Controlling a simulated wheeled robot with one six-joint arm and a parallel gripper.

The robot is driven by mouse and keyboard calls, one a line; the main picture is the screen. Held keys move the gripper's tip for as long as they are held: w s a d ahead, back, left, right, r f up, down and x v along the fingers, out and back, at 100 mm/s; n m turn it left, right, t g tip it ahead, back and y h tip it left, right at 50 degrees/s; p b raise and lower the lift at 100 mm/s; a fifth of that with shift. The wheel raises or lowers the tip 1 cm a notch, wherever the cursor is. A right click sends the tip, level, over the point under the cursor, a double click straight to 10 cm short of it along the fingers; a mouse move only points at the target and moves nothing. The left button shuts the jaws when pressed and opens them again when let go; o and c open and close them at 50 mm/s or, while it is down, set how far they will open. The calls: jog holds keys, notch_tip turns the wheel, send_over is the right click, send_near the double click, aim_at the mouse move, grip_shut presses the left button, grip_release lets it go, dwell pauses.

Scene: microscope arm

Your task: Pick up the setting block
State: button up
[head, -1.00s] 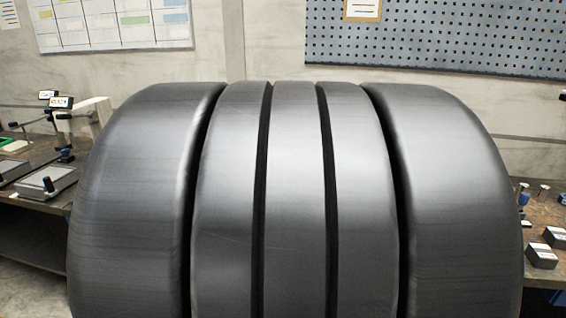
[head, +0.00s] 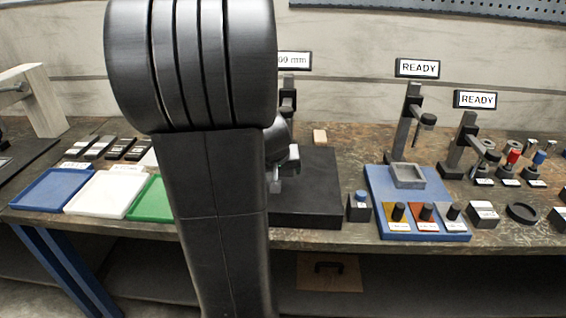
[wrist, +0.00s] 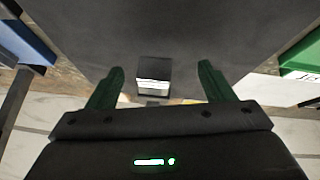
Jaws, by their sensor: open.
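In the wrist view, a small dark block with a pale, shiny face (wrist: 153,74), which looks like the setting block, sits on a dark flat plate (wrist: 190,35). My gripper (wrist: 161,80) is open, with its two green fingers on either side of the block and apart from it. The block shows between the fingertips, nearer the left one; nothing is held. Their height difference is hard to tell. In the head view my arm hides much of the black plate (head: 315,190), and I cannot make out the block or fingertips clearly.
A blue tray (head: 45,187), a white tray (head: 105,193) and a green tray (head: 150,203) lie left of my arm. A blue board (head: 400,232) with small parts lies right of the plate. Stands with READY signs (head: 417,68) rise behind it.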

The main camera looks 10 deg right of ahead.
jog(key=shift+w+d+p, duration=0.15)
jog(key=shift+w+d, duration=0.2)
jog(key=shift+w, duration=0.5)
jog(key=shift+w+d+p, duration=0.15)
jog(key=shift+w+d, duration=0.2)
jog(key=shift+w, duration=0.45)
jog(key=shift+w+d+p, duration=0.15)
jog(key=shift+w+d, duration=0.05)
jog(key=shift+w, duration=0.35)
jog(key=shift+w+d+p, duration=0.15)
jog(key=shift+w+d, duration=0.05)
jog(key=shift+w, duration=0.35)
jog(key=shift+x, duration=1.15)
jog(key=shift+w+d+f, duration=0.15)
jog(key=shift+w+f, duration=0.2)
jog(key=shift+w, duration=0.1)
jog(key=shift+c, duration=0.2)
grip_shut()
